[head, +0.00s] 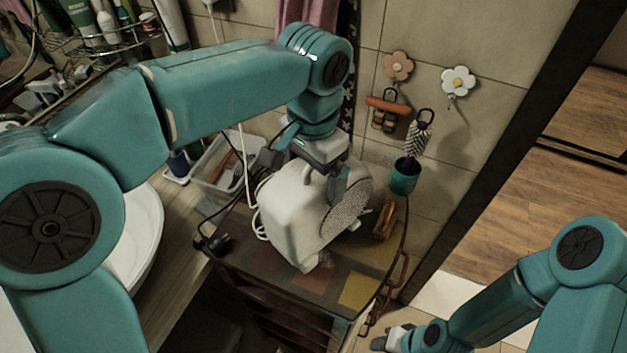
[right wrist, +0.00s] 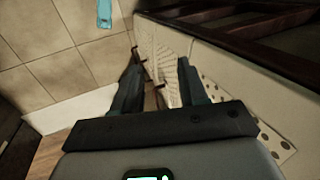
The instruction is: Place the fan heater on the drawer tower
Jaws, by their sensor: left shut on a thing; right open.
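The white fan heater (head: 290,220) stands upright on the top of the drawer tower (head: 262,262), its round grille facing right. My left gripper (head: 325,180) reaches down from above and is shut on the upper part of the heater. The gripper and wrist hide part of the heater's top. The tower's open shelves or drawers show dark below the top. My right gripper (head: 392,338) is low at the bottom of the head view. In the right wrist view the right gripper (right wrist: 158,85) is open with nothing between its fingers.
A white basin (head: 140,235) stands left of the tower. A plug and cable (head: 218,243) lie at the tower's left edge. A wooden brush (head: 384,222) lies at the right of its top. A teal cup (head: 404,176) hangs on the tiled wall. The wooden floor at right is clear.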

